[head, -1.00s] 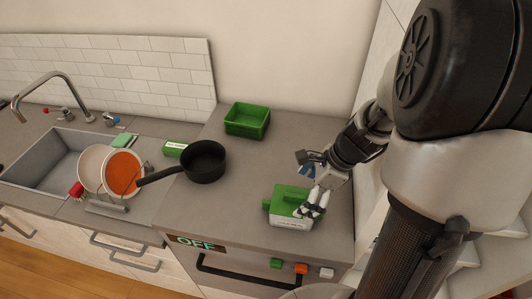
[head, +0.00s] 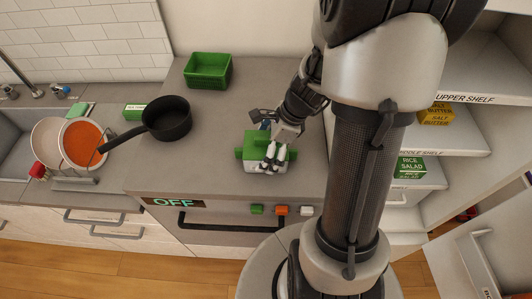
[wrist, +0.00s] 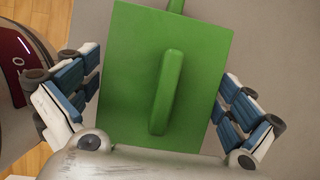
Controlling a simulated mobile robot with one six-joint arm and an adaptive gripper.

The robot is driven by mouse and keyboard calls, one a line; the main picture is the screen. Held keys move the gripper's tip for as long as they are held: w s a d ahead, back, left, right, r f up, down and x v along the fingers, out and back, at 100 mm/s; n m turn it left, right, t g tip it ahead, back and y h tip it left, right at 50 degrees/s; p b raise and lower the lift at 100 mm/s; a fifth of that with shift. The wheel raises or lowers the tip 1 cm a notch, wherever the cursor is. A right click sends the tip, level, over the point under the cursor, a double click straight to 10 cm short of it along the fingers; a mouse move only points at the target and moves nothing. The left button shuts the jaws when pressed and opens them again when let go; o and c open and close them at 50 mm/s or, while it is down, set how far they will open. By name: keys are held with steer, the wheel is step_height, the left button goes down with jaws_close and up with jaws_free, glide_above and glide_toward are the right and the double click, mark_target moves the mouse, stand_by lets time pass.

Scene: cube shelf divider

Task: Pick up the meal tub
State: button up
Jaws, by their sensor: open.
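The meal tub (head: 253,158) is a pale box with a green lid, standing near the front of the grey counter. Its lid (wrist: 200,65) fills the middle of the wrist view, with a raised green handle bar running along it. My gripper (head: 272,158) is right at the tub in the head view and hides part of its right side. In the wrist view my gripper (wrist: 162,100) is open, its blue-padded fingers on either side of the lid. I cannot tell whether the fingers touch the tub.
A green basket (head: 208,71) stands at the back of the counter. A black saucepan (head: 167,118) is to the left, its handle pointing left towards the plates (head: 82,143). Shelves on the right hold a rice salad box (head: 410,167) and yellow butter boxes (head: 437,114).

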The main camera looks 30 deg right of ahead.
steer(key=shift+f, duration=0.25)
steer(key=shift+c, duration=0.2)
steer(key=c, duration=1.2)
steer(key=shift+o, duration=0.2)
steer(key=shift+r, duration=0.1)
step_height(320, 180, up, 20)
steer(key=p, duration=0.6)
steer(key=shift+r, duration=0.15)
